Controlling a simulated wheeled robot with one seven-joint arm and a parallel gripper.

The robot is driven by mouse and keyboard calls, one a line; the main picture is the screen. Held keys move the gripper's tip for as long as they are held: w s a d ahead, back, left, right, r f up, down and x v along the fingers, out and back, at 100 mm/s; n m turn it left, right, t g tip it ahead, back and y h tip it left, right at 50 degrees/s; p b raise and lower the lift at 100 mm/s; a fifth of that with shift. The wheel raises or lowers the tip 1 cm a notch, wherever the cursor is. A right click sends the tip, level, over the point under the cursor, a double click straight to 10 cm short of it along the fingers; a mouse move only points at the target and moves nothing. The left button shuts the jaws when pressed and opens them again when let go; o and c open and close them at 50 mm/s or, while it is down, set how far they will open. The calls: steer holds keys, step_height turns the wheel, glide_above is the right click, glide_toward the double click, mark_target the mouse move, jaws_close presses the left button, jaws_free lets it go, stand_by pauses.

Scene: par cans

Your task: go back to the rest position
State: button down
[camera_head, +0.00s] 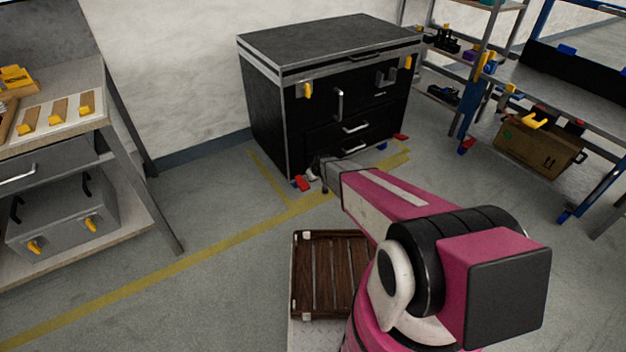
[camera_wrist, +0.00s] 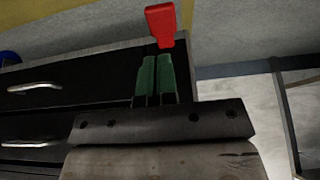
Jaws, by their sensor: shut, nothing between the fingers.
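My pink arm reaches forward from the lower right of the head view toward the black cabinet (camera_head: 270,120). The end of the arm is low, in front of the cabinet's lower left corner. In the wrist view my gripper (camera_wrist: 154,62) shows its two green fingers side by side, shut with nothing between them. A red caster part (camera_wrist: 161,24) shows just beyond the fingertips; I cannot tell whether they touch it. The cabinet's dark drawer fronts (camera_wrist: 60,105) with silver handles fill the left of the wrist view.
A workbench (camera_head: 95,118) with a grey case (camera_head: 65,215) under it stands at left. A dark slatted wooden tray (camera_head: 330,275) is close to my arm. A blue-framed bench with a cardboard box (camera_head: 538,150) stands at right. The marked floor at left of centre is clear.

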steer(key=s+d+r+m+g+h, duration=0.1)
steer(key=s+d+r+m, duration=0.1)
steer(key=s+d+r, duration=0.3)
steer(key=s+d+r+m+g, duration=0.2)
steer(key=s+d+r, duration=0.4)
steer(key=s+r, duration=0.6)
steer(key=s+d+r+m+g+h, duration=0.1)
steer(key=s+d+r+m, duration=0.1)
steer(key=s+d+r, duration=0.4)
steer(key=s+r, duration=0.3)
steer(key=r, duration=0.2)
steer(key=shift+h, duration=0.3)
steer(key=shift+s+f, duration=0.1)
